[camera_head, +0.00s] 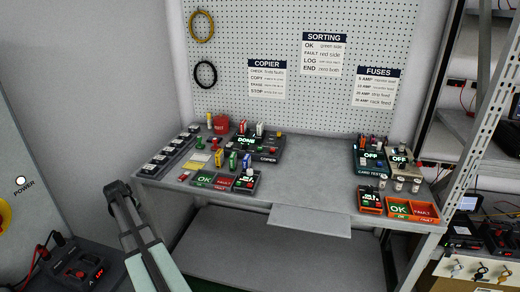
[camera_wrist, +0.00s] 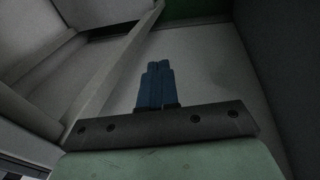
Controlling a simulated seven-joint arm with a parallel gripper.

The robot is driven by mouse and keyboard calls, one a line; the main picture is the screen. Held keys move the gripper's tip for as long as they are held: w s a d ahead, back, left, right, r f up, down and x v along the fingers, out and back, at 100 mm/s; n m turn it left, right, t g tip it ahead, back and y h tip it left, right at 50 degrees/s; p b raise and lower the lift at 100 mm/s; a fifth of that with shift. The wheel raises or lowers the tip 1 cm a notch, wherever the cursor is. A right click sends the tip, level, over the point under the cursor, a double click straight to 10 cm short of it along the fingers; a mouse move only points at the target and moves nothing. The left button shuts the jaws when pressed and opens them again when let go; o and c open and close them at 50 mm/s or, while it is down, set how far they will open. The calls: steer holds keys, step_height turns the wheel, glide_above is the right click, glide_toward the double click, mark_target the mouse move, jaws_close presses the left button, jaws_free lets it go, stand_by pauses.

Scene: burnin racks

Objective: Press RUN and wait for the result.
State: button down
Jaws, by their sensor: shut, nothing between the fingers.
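My gripper (camera_wrist: 157,68) shows in the wrist view with its two dark blue fingers together and nothing between them. The wrist view shows only grey panels and a green strip around it, with no button near the fingers. In the head view my arm stands at the lower left, in front of the bench's left end and apart from the devices. On the bench, the copier (camera_head: 258,146) has a display reading DONE. The card tester (camera_head: 370,160) at the right reads OFF, and a unit beside it (camera_head: 400,158) also reads OFF. I cannot make out a label RUN on any button.
The bench (camera_head: 300,185) has free room in its middle. Green OK and red FAULT trays (camera_head: 212,181) stand at the front left; an orange OK/FAULT tray (camera_head: 412,211) stands at the front right. A pegboard (camera_head: 280,40) with instruction sheets is behind. A metal rack upright (camera_head: 490,110) borders the right.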

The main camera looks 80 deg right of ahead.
steer(key=d+r+h, duration=0.1)
steer(key=d+r, duration=0.4)
steer(key=r, duration=0.1)
steer(key=d+r+t+h, duration=0.1)
steer(key=d+r, duration=0.4)
steer(key=w+d+r+t+h, duration=0.1)
steer(key=d+r, duration=0.4)
steer(key=r, duration=0.1)
steer(key=shift+d+r+n, duration=0.15)
steer(key=shift+r+n, duration=0.2)
steer(key=shift+n, duration=0.05)
steer(key=s+d+r, duration=0.3)
steer(key=d+r, duration=0.1)
steer(key=d, duration=0.1)
step_height(320, 180, up, 7)
steer(key=m+t+y, duration=0.2)
steer(key=m+t, duration=0.3)
steer(key=m, duration=0.9)
glide_above(262, 148)
steer(key=shift+a+f, duration=0.15)
steer(key=shift+f, duration=0.05)
steer(key=shift+f, duration=4.45)
